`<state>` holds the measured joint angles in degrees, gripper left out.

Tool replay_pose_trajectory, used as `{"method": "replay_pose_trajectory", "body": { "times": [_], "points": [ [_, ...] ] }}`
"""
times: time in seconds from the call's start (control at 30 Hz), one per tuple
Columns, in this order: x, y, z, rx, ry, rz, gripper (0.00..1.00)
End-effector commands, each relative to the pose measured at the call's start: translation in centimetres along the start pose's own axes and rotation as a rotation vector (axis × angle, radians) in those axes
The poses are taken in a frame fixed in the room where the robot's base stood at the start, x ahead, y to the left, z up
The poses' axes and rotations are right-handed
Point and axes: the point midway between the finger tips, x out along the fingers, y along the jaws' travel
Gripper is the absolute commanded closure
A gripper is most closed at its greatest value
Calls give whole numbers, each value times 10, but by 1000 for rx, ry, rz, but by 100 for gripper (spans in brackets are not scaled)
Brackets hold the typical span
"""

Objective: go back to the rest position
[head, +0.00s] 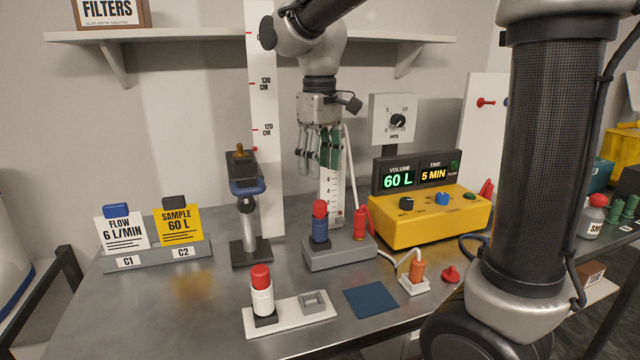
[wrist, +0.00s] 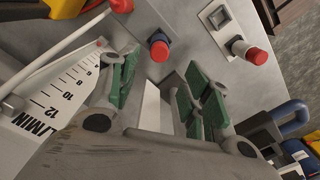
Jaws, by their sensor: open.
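My gripper (head: 322,148) hangs fingers down above the bench, in front of the white flow scale (head: 332,195). In the wrist view its green-padded fingers (wrist: 155,90) stand apart with nothing between them. Below it in the head view, a blue cartridge with a red cap (head: 320,226) stands upright in the grey block (head: 341,255), beside the red fitting (head: 363,220). The gripper is apart from the cartridge. In the wrist view the red and blue cartridge (wrist: 159,49) shows beyond the fingers.
A white cylinder with a red cap (head: 262,292) stands on a white plate (head: 290,316) at the front. The yellow pump box (head: 430,217) shows 60 L and 5 MIN. A clamp stand (head: 246,215) rises left of my gripper. A blue mat (head: 370,301) lies bare on the bench.

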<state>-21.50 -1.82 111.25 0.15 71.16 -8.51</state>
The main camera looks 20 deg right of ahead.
Motion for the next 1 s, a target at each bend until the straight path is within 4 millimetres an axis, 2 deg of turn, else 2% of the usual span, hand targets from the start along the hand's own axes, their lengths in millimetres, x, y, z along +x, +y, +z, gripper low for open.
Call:
{"method": "replay_pose_trajectory", "body": {
  "times": [0.13, 0.53, 0.63, 0.67, 0.77, 1.0],
  "points": [
    [-10, 0, 0, 0, 0, 0, 52],
    [-10, 0, -3, 15, 15, 2, 52],
    [10, 0, 4, 49, 15, 2, 52],
    [15, -1, 11, 61, 20, 3, 52],
    [24, 6, 50, 131, 64, 8, 52],
    [39, 24, 164, 342, 219, 37, 52]
  ]
}}
